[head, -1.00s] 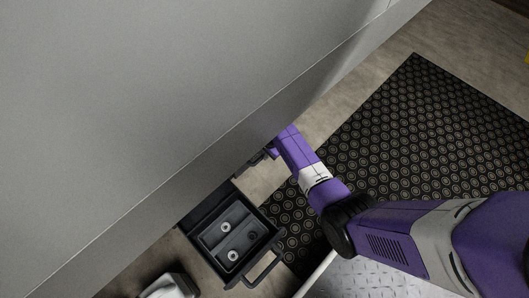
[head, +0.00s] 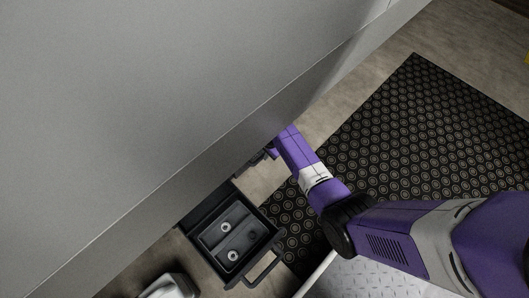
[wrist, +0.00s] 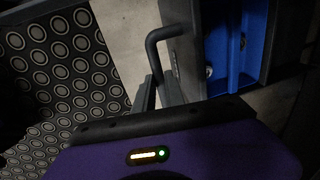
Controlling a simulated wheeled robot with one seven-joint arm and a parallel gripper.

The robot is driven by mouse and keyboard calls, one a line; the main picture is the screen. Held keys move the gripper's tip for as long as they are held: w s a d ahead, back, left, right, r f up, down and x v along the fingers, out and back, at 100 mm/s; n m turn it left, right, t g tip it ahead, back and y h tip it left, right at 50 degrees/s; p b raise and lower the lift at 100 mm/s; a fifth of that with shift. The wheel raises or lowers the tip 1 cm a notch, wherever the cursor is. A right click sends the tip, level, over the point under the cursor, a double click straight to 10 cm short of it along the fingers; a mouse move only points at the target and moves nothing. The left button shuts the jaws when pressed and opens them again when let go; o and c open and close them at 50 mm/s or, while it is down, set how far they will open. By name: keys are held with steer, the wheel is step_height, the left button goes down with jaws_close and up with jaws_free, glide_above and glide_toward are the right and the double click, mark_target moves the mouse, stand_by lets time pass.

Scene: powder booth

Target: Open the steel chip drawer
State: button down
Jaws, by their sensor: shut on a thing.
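In the wrist view, a dark drawer with a blue inside (wrist: 230,45) stands at least partly open, and its contents are mostly in shadow. Its dark bar handle (wrist: 164,35) bends down between the fingers of my gripper (wrist: 157,92), which is shut on it. In the head view, my gripper (head: 264,154) is at the lower edge of the big grey surface, which hides most of the drawer there. No label is readable, so I cannot tell whether this is the steel chip drawer.
Another dark drawer (head: 198,237) with a loop handle (head: 264,270) stands open nearby, holding a tray with small metal rings. The large grey surface (head: 150,90) overhangs. A black studded mat (head: 430,140) lies on the floor at right. A pale object (head: 170,287) is at the bottom.

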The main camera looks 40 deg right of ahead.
steer(key=s+p, duration=1.5)
steer(key=s, duration=1.4)
steer(key=c, duration=1.4)
jaws_free()
step_height(320, 180, up, 8)
steer(key=s+p, duration=0.1)
steer(key=p, duration=0.3)
steer(key=shift+s+f, duration=0.15)
steer(key=shift+s, duration=0.05)
